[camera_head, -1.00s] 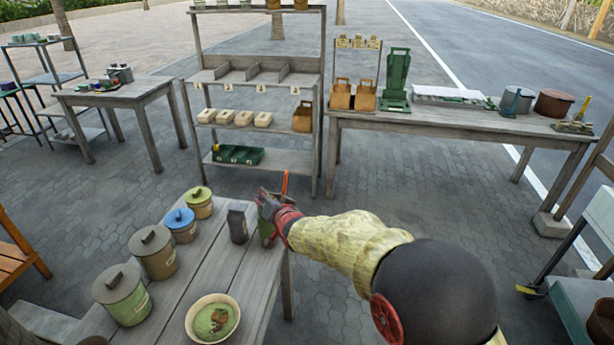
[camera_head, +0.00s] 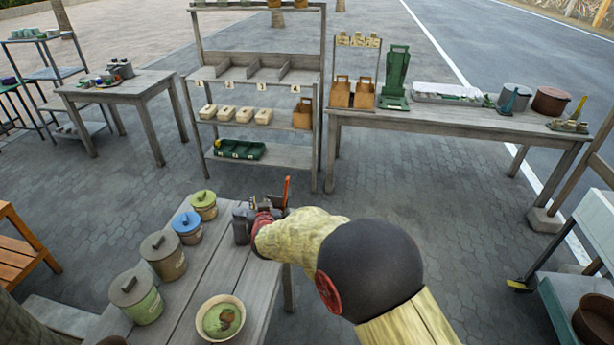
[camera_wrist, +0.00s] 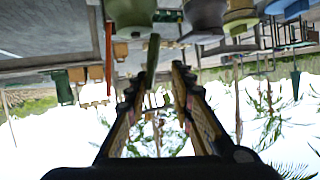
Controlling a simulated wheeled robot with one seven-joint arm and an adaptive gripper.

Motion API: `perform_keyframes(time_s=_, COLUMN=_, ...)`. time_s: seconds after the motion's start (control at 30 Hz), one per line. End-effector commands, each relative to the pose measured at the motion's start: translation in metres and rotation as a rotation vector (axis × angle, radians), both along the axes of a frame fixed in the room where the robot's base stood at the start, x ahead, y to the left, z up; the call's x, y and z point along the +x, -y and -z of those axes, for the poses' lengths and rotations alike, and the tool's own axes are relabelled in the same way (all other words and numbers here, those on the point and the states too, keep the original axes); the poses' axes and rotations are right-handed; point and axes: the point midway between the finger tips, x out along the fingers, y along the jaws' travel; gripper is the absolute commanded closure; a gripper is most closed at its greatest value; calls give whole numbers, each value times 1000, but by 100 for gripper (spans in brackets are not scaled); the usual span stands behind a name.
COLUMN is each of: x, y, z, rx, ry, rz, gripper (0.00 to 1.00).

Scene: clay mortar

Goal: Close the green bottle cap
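A narrow dark green upright piece (camera_wrist: 152,58) shows in line with that gap. It may be part of the green bottle, but I cannot tell whether the fingers touch it. In the head view the green bottle and its cap are hidden behind my gripper.
On the near table stand a yellow-green-lidded pot (camera_head: 204,204), a blue-lidded pot (camera_head: 187,227), two larger lidded pots (camera_head: 163,255) (camera_head: 137,296) and a bowl with green contents (camera_head: 220,318). An orange-red upright strip (camera_head: 286,191) is just beyond my gripper. Shelves (camera_head: 262,155) stand behind.

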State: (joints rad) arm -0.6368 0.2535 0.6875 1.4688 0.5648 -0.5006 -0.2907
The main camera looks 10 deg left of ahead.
Motion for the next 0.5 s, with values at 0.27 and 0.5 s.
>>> perform_keyframes(time_s=0.27, x=-3, y=-9, z=-4, rx=-129, ry=42, rz=-1, gripper=76)
perform_keyframes(time_s=0.5, x=-5, y=-15, z=-2, rx=-234, ry=74, rz=-1, gripper=76)
